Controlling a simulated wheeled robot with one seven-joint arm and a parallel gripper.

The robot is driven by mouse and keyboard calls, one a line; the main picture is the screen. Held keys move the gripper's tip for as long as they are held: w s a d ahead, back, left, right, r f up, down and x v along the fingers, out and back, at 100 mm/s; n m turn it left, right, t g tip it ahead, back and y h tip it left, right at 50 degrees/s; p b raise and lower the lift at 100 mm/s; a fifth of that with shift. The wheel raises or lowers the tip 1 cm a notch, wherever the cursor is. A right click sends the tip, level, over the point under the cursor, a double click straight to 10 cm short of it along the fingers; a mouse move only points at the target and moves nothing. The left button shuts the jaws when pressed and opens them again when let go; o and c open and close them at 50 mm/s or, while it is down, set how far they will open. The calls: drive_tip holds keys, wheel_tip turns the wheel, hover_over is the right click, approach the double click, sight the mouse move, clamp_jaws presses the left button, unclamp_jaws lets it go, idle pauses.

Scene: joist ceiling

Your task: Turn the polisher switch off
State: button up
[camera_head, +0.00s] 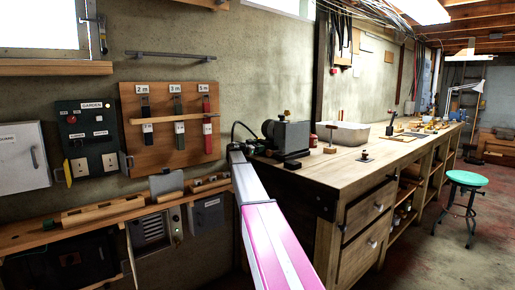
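A dark wall panel (88,137) headed "GARDEN" hangs at the left. It carries a red button, small controls with labels too small to read, and pale sockets. I cannot tell whether the polisher switch is among them. A grey bench machine (288,136), possibly the polisher, stands at the workbench's near left corner. My pink and white arm reaches up from the bottom toward that corner. My gripper (240,150) seems to be at its far end, by the dark parts left of the machine. Its fingers cannot be made out, and no held thing is discernible.
The wooden workbench (330,172) runs back along the wall, with a pale basin (343,133) on it. A wooden rack (170,125) with labelled straps hangs left of my arm. A narrow shelf (60,230) lies below. A green stool (467,179) stands right; floor before it is clear.

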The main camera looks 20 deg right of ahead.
drive_tip(key=c, duration=0.8)
drive_tip(key=shift+n, duration=0.4)
drive_tip(key=n, duration=0.5)
drive_tip(key=shift+n, duration=0.3)
drive_tip(key=n, duration=0.5)
drive_tip(key=shift+w+a, duration=0.1)
drive_tip(key=shift+n, duration=0.4)
drive_tip(key=o, duration=0.9)
